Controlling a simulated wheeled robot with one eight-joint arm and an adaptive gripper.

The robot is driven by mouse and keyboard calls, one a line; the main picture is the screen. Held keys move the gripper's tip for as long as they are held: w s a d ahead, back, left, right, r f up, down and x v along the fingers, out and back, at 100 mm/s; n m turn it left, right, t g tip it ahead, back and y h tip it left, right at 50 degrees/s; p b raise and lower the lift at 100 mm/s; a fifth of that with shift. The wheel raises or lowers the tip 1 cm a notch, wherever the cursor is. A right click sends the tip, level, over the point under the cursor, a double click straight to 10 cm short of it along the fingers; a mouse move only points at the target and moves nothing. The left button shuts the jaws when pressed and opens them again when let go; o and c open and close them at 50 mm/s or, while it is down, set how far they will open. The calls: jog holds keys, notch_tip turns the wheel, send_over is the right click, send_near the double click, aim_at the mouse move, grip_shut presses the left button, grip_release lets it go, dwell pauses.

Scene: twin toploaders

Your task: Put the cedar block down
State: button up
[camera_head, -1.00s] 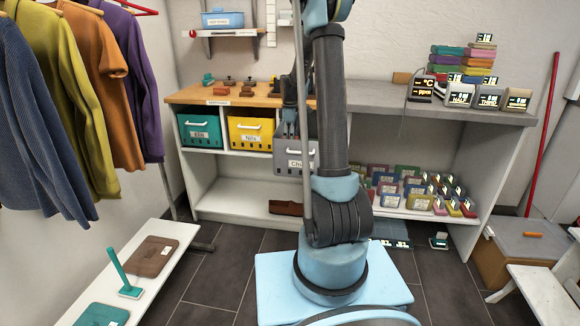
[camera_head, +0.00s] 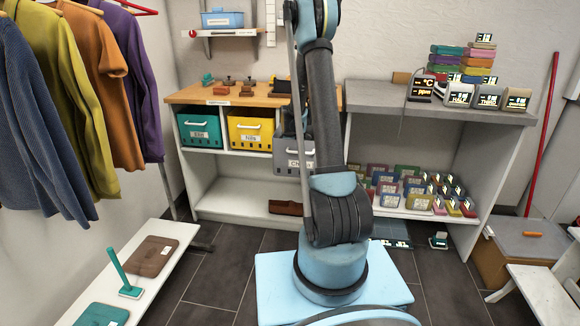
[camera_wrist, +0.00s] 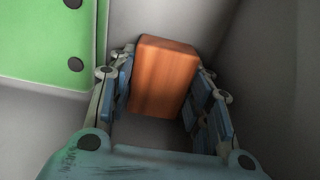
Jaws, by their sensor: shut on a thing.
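In the wrist view, the cedar block (camera_wrist: 165,75), a smooth orange-brown block, sits between the two fingers of my gripper (camera_wrist: 163,66). The fingers are shut on its sides. The block's far end is beyond the fingertips, and I cannot tell whether it touches a surface. In the head view my arm hides the gripper and the block.
A green panel with dark round spots (camera_wrist: 50,40) is at the wrist view's upper left. A wooden counter (camera_head: 185,95) holds small tools. Below are teal (camera_head: 199,130), yellow (camera_head: 250,133) and grey (camera_head: 290,153) bins. A brown object (camera_head: 285,208) lies on the lower shelf.

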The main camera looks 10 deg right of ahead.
jog(key=o, duration=0.8)
notch_tip(320, 180, up, 12)
dwell(0.5)
